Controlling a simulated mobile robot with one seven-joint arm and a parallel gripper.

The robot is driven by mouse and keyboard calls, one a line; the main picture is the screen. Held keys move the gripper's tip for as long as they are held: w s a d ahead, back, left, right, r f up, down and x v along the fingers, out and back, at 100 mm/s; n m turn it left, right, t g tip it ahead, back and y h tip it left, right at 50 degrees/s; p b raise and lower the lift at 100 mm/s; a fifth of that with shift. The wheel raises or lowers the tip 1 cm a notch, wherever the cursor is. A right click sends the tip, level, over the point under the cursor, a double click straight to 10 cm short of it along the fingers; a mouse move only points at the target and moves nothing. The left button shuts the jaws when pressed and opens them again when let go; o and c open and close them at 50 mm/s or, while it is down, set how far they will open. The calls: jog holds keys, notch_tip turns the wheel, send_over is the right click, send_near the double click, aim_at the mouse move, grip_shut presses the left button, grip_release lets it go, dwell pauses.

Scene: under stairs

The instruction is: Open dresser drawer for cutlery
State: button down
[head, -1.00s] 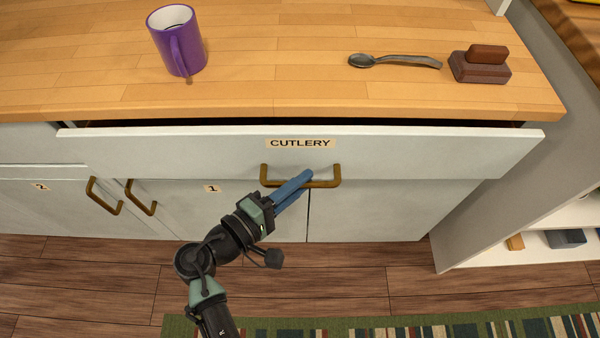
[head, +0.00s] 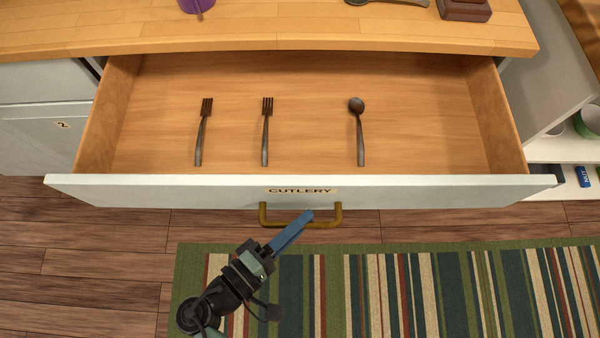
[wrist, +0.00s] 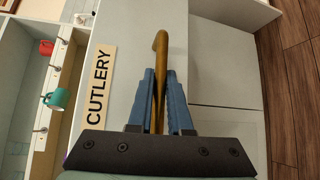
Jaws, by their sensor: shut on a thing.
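The cutlery drawer (head: 150,186) is pulled far out from under the wooden top in the head view. Its front bears a CUTLERY label (head: 300,190), which also shows in the wrist view (wrist: 101,85). Two forks (head: 203,132) and a spoon (head: 360,130) lie on the drawer floor. A brass handle (head: 272,222) is fixed to the drawer front below the label. In the wrist view the handle bar (wrist: 160,60) stands between the two fingers.
The wooden worktop (head: 280,28) carries a purple mug (head: 196,5), a spoon and a brown block (head: 465,9). A striped rug (head: 420,285) covers the floor in front. White shelves (head: 550,150) stand to the right.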

jog(key=shift+s, duration=0.95)
jog(key=c, duration=0.8)
grip_release()
jog(key=shift+c, duration=0.2)
jog(key=shift+a, duration=0.1)
jog(key=v, duration=1.3)
